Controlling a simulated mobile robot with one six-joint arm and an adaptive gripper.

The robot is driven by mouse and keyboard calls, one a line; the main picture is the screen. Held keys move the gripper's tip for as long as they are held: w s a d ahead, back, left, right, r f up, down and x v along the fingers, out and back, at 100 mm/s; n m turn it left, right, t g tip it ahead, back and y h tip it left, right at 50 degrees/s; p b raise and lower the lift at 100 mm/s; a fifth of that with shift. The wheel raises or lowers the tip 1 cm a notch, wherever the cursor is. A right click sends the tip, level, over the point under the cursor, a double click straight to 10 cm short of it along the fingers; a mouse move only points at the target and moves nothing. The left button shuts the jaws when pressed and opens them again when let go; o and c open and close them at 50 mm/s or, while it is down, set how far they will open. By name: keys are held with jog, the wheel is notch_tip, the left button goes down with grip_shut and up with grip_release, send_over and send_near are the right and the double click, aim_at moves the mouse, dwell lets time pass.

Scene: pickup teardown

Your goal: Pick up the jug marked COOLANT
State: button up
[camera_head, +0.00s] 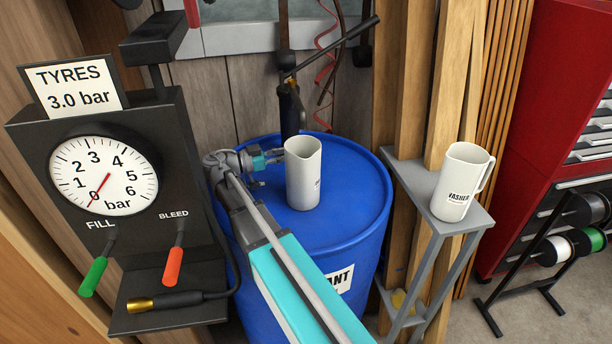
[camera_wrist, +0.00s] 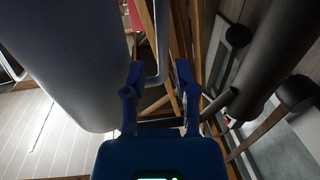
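A white jug (camera_head: 303,172) stands upright on top of a blue drum (camera_head: 350,215). Only the edge of its label shows, too small to read; the drum's own label shows "ANT". In the wrist view the jug (camera_wrist: 75,60) fills the left side, with its handle (camera_wrist: 163,45) seen between my fingertips. My gripper (camera_head: 268,160) is at the jug's left side in the head view. Its two blue fingers (camera_wrist: 159,72) are apart in the wrist view, one each side of the handle; contact cannot be told.
A second white jug (camera_head: 460,182), marked WASHER, stands on a grey stand (camera_head: 408,175) to the right. A dark hand pump (camera_head: 290,105) rises behind the jug on the drum. A tyre gauge post (camera_head: 150,130) stands close on the left.

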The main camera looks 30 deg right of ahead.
aim_at(299, 151)
jog(key=shift+d, duration=0.1)
jog(key=shift+s+d, duration=0.2)
jog(key=shift+d, duration=1)
jog(key=shift+s+d, duration=0.2)
jog(key=shift+d, duration=1)
grip_shut()
